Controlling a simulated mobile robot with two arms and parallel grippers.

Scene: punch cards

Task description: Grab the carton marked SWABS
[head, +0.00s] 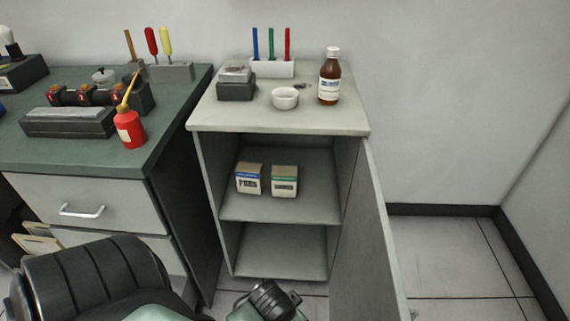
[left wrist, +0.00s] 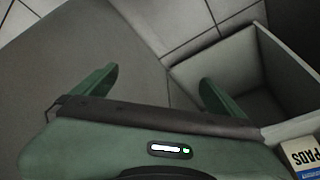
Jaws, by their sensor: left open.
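Two small cartons stand side by side on the upper shelf (head: 290,211) of the open cabinet in the head view. The right carton (head: 284,181) has a green band; its word is too small to read surely. The left carton (head: 249,179) has a blue band; it appears upside down in the left wrist view (left wrist: 303,157), where it reads PADS. My left gripper (left wrist: 156,85) is open, with nothing between its fingers. The PADS carton is at the lower right of that view, apart from the fingers. The green-banded carton is outside that view. My right gripper is not in view.
The cabinet door (head: 384,235) stands open at the right. On the cabinet top (head: 230,117) are a brown bottle (head: 329,83), a white bowl (head: 285,98), a pen holder (head: 272,68) and a dark box (head: 236,88). A green-topped bench (head: 176,112) adjoins at the left. The lower compartment looks empty.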

